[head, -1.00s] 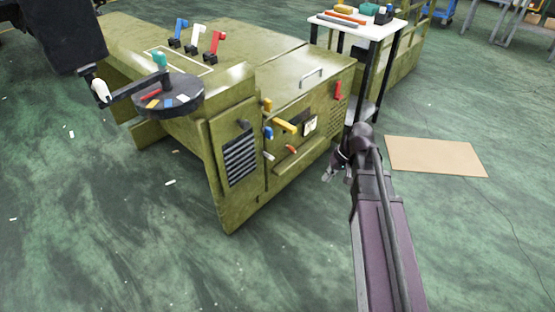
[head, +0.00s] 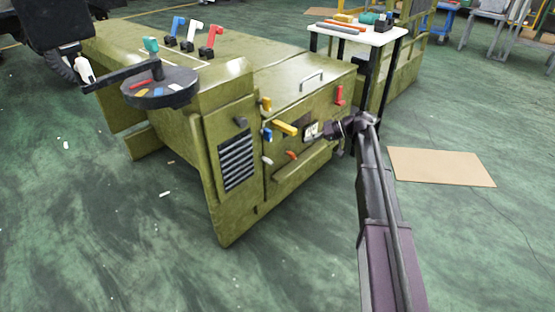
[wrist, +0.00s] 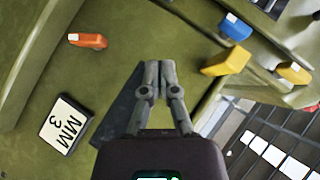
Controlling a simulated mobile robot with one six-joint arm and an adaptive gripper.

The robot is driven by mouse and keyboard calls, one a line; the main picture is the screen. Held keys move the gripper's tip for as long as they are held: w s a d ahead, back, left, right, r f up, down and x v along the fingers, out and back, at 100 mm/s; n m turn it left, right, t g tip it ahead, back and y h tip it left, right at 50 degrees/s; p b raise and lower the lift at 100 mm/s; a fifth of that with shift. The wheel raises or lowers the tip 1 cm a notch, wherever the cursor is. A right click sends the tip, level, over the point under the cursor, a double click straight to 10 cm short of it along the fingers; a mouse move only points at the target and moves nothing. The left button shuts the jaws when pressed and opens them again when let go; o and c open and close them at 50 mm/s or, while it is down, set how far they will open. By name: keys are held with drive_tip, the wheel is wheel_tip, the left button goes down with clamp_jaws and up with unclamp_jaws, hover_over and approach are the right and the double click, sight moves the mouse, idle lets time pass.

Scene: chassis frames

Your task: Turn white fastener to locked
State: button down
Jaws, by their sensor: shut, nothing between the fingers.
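The white fastener (head: 267,160) is a small pale knob on the olive cabinet's front, low near the left edge of the panel and below a blue fastener (head: 267,134). Its angle is too small to read. In the wrist view only a pale bit at the top edge, beyond the blue fastener (wrist: 235,27), may be it. My gripper (head: 324,131) is in front of the panel by the label plate, to the right of the white fastener and apart from it. In the wrist view my gripper (wrist: 158,66) is shut and empty, its fingertips together.
A thick yellow handle (head: 285,128) juts out between my gripper and the white fastener. An orange-red fastener (head: 291,155), a label plate (wrist: 66,124) and a red lever (head: 338,93) are on the same panel. A white-topped stand (head: 372,37) is behind my arm.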

sight(267, 161)
drive_tip(key=s+f+b+x, duration=0.1)
drive_tip(key=b+x, duration=0.5)
drive_tip(key=x, duration=0.7)
drive_tip(key=shift+s+d+b, duration=0.3)
drive_tip(key=shift+s+d, duration=0.05)
drive_tip(key=shift+s, duration=0.4)
drive_tip(key=shift+f, duration=0.1)
drive_tip(key=shift+s+a+f+b, duration=0.2)
drive_tip(key=shift+s+f+b, duration=0.05)
drive_tip(key=shift+f+b, duration=0.2)
